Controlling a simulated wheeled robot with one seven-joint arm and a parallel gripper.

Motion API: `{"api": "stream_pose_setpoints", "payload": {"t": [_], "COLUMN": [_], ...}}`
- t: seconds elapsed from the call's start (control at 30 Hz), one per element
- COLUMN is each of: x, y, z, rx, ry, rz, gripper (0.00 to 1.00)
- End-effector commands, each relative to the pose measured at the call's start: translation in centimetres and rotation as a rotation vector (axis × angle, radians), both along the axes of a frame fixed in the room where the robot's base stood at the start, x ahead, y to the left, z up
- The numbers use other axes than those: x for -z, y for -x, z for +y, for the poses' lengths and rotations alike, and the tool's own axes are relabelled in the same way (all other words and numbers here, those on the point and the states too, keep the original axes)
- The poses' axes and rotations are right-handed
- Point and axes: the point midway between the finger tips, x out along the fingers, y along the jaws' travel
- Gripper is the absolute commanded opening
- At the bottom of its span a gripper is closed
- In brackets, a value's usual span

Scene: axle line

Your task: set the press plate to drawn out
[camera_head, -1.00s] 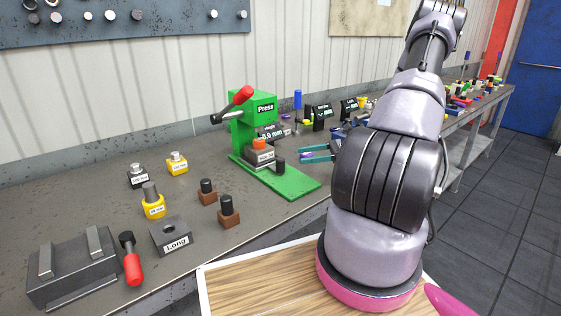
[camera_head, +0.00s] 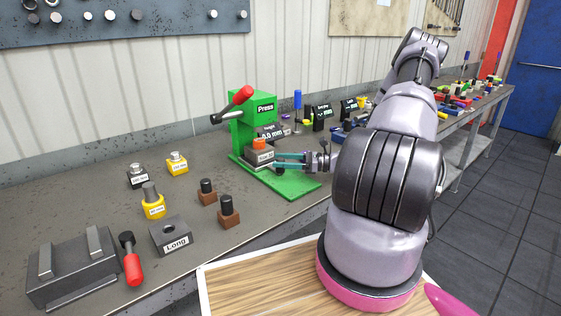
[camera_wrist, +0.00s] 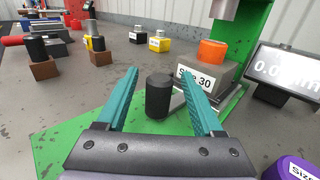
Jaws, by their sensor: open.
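The green press (camera_head: 247,122) with its red-knobbed lever stands on the bench. The press plate (camera_head: 259,155) is a grey block labelled "Size 30" in the wrist view (camera_wrist: 192,82), with an orange piece (camera_head: 259,143) on top. A black upright knob (camera_wrist: 159,96) stands in front of it on the green base (camera_head: 297,186); a light bar beside the knob seems to lead toward the plate. My gripper (camera_wrist: 164,86) has teal fingers, open, one on each side of the knob, with gaps visible. In the head view my gripper (camera_head: 277,160) partly hides the knob.
A display (camera_wrist: 285,72) stands right of the press in the wrist view, with a purple piece (camera_wrist: 293,168) near the lower right. Black knobs on brown blocks (camera_head: 228,211), yellow weights (camera_head: 154,202) and a "Long" block (camera_head: 171,236) stand to the left.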

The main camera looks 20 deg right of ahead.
Motion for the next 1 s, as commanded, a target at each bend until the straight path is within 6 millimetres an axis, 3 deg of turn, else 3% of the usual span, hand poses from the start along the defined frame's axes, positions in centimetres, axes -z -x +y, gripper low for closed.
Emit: {"api": "stream_pose_setpoints", "payload": {"t": [0.37, 0.53, 0.57, 1.0], "x": [-0.01, -0.01, -0.01, -0.02], "y": [-0.29, -0.29, -0.29, -0.30], "z": [0.60, 0.58, 0.57, 0.54], "rx": [0.000, 0.000, 0.000, 0.000], "ry": [0.001, 0.001, 0.001, 0.001], "rz": [0.000, 0.000, 0.000, 0.000], "gripper": [0.69, 0.04, 0.00, 0.00]}}
